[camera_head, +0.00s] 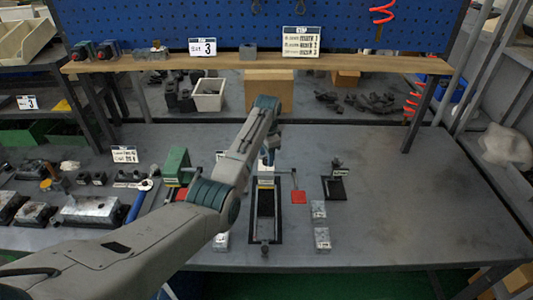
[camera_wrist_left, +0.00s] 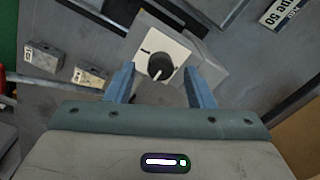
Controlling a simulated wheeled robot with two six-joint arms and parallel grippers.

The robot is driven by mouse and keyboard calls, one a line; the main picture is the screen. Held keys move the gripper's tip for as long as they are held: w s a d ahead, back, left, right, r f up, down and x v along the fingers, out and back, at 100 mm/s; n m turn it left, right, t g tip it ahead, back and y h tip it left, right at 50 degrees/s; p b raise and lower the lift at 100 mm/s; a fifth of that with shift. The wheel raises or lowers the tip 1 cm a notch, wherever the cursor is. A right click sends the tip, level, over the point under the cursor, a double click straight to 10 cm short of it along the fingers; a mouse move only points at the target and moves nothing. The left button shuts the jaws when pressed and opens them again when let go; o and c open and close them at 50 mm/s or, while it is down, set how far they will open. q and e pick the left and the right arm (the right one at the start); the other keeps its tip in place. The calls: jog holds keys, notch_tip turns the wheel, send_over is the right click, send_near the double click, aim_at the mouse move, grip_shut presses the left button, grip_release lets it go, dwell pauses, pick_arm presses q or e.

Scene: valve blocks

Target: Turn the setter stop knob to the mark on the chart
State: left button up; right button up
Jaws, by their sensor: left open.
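The setter stop knob (camera_wrist_left: 160,67) is a round black knob with a white pointer line, on a white square plate (camera_wrist_left: 172,47) with dark marks. In the left wrist view its pointer runs toward the lower left. My left gripper (camera_wrist_left: 159,75) is open, with one blue finger on each side of the knob; I cannot tell whether they touch it. In the head view the left gripper (camera_head: 267,156) is over the black-framed fixture, and the knob is hidden. The chart (camera_head: 301,41) is a white card with lines of text, too small to read surely, above the shelf.
A red pad (camera_head: 298,196) and a black block with a post (camera_head: 334,185) stand right of the fixture (camera_head: 265,215). Small metal blocks (camera_head: 321,238) lie nearby. A green block (camera_head: 176,166) and a blue-handled wrench (camera_head: 138,200) are at left. The bench's right side is clear.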

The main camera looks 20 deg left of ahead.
pick_arm(q)
jog(key=shift+f, duration=0.7)
jog(key=c, duration=1)
